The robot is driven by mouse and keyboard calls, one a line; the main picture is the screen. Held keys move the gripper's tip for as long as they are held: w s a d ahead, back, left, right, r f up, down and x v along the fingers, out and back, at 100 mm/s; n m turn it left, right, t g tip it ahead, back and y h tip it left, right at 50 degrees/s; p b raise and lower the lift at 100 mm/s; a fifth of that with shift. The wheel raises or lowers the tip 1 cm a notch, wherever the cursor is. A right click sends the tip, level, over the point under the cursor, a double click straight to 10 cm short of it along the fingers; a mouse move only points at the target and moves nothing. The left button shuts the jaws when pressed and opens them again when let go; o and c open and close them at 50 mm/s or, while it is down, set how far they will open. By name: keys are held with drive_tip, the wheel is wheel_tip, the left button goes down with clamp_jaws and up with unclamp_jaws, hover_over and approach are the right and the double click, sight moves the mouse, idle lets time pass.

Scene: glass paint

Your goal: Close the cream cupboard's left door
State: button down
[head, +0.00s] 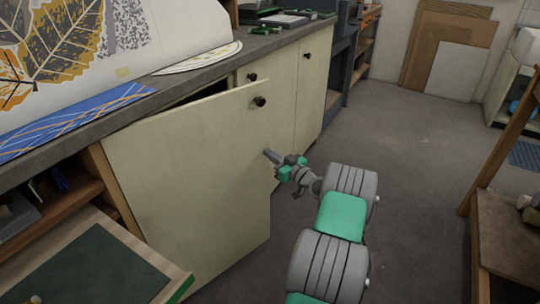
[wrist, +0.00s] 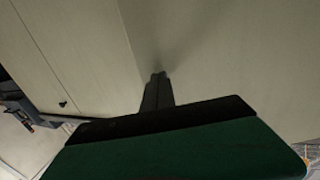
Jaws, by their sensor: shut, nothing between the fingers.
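The cream cupboard's left door (head: 190,180) stands partly open in the head view, with a dark gap along its top edge. Its dark round knob (head: 259,101) is near its upper right corner. My gripper (head: 268,153) is shut and empty, its tips at the door's right edge, below the knob. I cannot tell whether they touch the door. In the wrist view the shut fingers (wrist: 158,78) point at a pale cream panel (wrist: 230,50), close to its surface.
The cupboard's other cream doors (head: 285,85) are shut. The grey worktop (head: 200,62) above holds a blue patterned sheet (head: 70,120) and a leaf-print panel. A pulled-out drawer with a dark green top (head: 85,265) lies at the lower left. Grey floor (head: 400,130) is free to the right.

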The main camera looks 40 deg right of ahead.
drive_tip(key=shift+w, duration=0.45)
